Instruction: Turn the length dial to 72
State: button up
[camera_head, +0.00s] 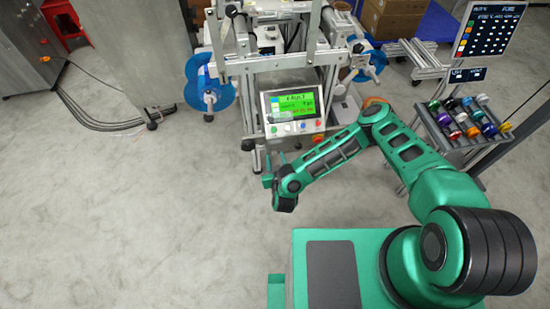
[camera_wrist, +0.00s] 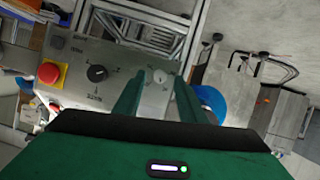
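A grey control panel (camera_wrist: 120,62) fills the upper left of the wrist view. On it is a round black dial (camera_wrist: 97,73) with marks around it; its labels are too small to read, so I cannot tell its setting or confirm it is the length dial. A small silver knob or lock (camera_wrist: 160,76) shows between my fingers. My gripper (camera_wrist: 159,84) is open and empty, its two green fingers apart, with the black dial to their left. In the head view my gripper (camera_head: 270,170) is low, in front of the machine; the dial cannot be made out there.
A red stop button (camera_wrist: 52,74) on yellow sits left of the dial. The machine's green screen (camera_head: 292,105) reads "FAULT". Blue reels (camera_head: 207,82) flank the frame. A rack of coloured spools (camera_head: 465,120) stands right. Open floor lies left.

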jog(key=shift+w+f, duration=0.15)
jog(key=shift+w, duration=0.45)
grip_shut()
jog(key=m+y, duration=0.1)
jog(key=m, duration=0.1)
jog(key=m+y, duration=0.1)
jog(key=y, duration=0.1)
jog(key=shift+d+m, duration=0.2)
jog(key=shift+m, duration=0.2)
jog(key=m+y, duration=0.1)
jog(key=m, duration=0.1)
jog(key=m+y, duration=0.1)
jog(key=m, duration=0.1)
jog(key=shift+d+f+y, duration=0.3)
jog(key=shift+d, duration=0.05)
dwell(0.4)
